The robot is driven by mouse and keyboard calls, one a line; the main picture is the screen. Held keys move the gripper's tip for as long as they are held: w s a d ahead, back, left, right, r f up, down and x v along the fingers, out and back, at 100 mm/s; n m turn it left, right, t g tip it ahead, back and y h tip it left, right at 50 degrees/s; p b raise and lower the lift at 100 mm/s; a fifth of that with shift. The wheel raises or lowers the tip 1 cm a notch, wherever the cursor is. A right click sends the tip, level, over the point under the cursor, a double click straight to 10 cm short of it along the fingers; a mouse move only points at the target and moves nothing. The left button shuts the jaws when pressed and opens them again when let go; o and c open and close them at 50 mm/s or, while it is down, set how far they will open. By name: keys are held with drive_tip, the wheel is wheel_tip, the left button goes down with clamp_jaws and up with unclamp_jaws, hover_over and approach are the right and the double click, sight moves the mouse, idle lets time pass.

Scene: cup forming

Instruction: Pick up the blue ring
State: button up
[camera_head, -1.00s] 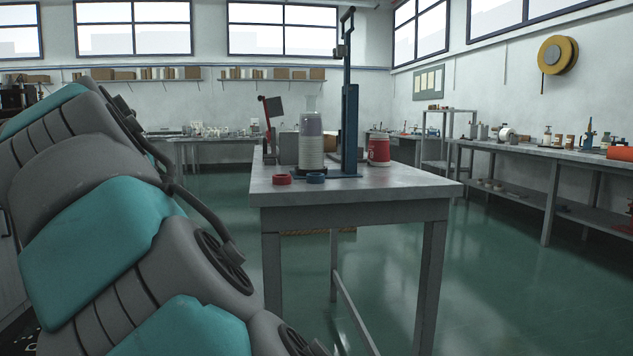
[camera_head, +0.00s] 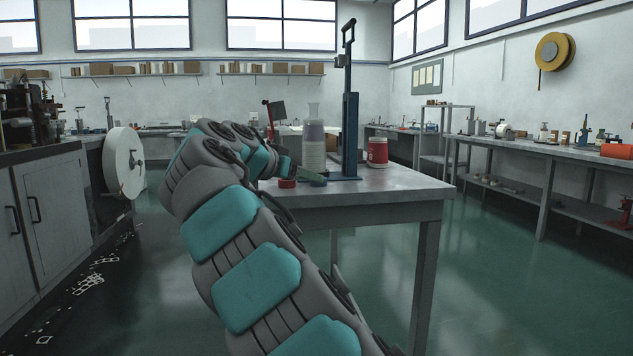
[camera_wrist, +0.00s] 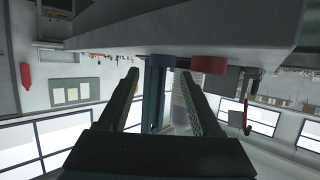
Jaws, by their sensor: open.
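The blue ring (camera_head: 318,181) lies flat on the near edge of the metal table (camera_head: 400,186), at the foot of the tall blue press. The red ring (camera_head: 287,183) lies just left of it. My gripper (camera_head: 316,172) reaches in from the left, low over the tabletop, partly hidden by my arm. In the upside-down wrist view my gripper (camera_wrist: 160,74) has its two fingers apart with nothing held. The blue ring (camera_wrist: 161,60) shows between and beyond the fingertips, and the red ring (camera_wrist: 210,64) shows to the right, outside the fingers. Contact with the ring cannot be told.
The blue press (camera_head: 350,115) stands right behind the blue ring. The table's right side is clear.

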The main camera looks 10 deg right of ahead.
sight(315, 187)
drive_tip(key=shift+w+d, duration=0.45)
drive_tip(key=shift+w, duration=0.05)
drive_tip(key=p+x, duration=0.1)
drive_tip(key=x, duration=0.3)
drive_tip(key=shift+w, duration=0.2)
clamp_jaws()
drive_tip(key=shift+r, duration=0.1)
